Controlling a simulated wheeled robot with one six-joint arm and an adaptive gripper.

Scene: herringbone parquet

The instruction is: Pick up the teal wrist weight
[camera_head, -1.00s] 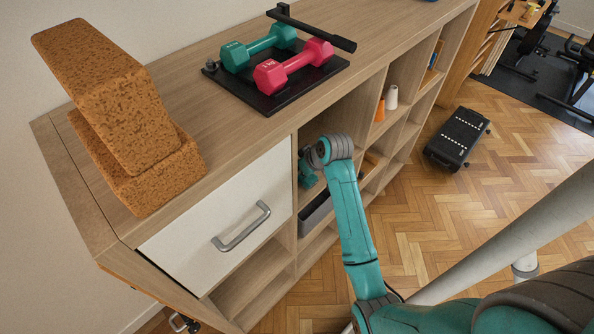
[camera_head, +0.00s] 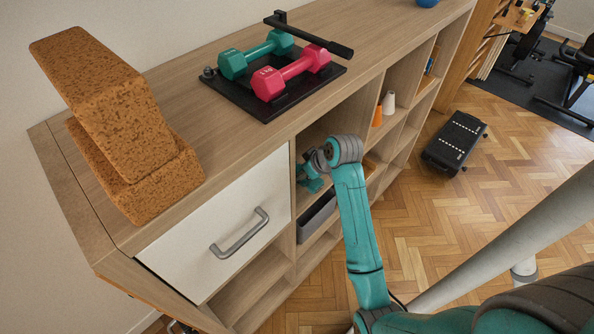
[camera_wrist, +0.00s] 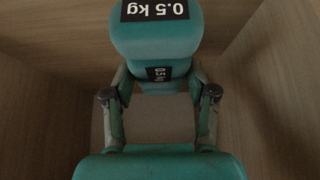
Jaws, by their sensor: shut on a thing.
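The teal wrist weight (camera_wrist: 155,32) shows in the wrist view as rounded teal padding with a white-on-black "0.5 kg" label. A smaller teal part with a second label sits just below it; I cannot tell whether both are one piece. My gripper (camera_wrist: 158,82) has its two fingers on either side of the lower teal part and is shut on it. In the head view my gripper (camera_head: 312,178) reaches into an open shelf compartment, partly hidden by the wrist, and the weight cannot be made out there.
Wooden compartment walls (camera_wrist: 265,60) stand close on both sides. Above is the shelf top with cork blocks (camera_head: 105,110) and a black tray (camera_head: 240,95) holding teal and pink dumbbells. A white drawer (camera_head: 185,240) is left, a grey bin (camera_head: 318,215) below. Parquet floor lies right.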

